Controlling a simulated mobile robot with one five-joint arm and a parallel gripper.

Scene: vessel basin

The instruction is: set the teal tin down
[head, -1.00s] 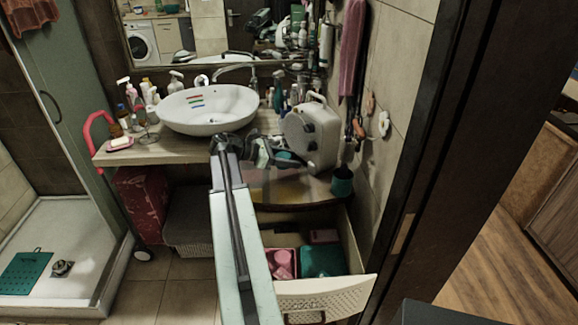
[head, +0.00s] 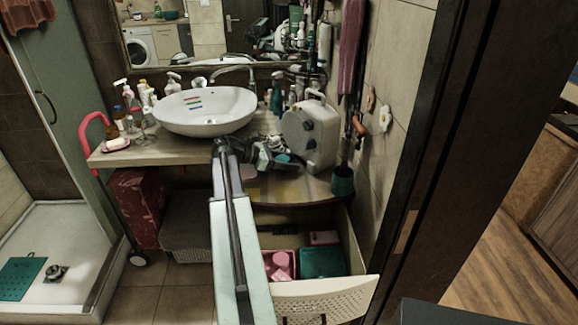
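My gripper (head: 286,163) is at the end of my arm, over the counter to the right of the basin and in front of the pale canister. A small teal thing (head: 284,158), perhaps the tin, shows right at the fingers and is partly hidden by them. I cannot tell whether the fingers hold it or whether it touches the counter. A darker teal cup-shaped thing (head: 342,182) stands farther right, by the wall at the end of the lower shelf.
A white basin (head: 206,109) sits on the wooden counter (head: 160,153). A pale canister (head: 309,136) and several bottles crowd the back right. Below, an open drawer (head: 330,296) holds pink and teal containers. Soap and bottles stand at the left.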

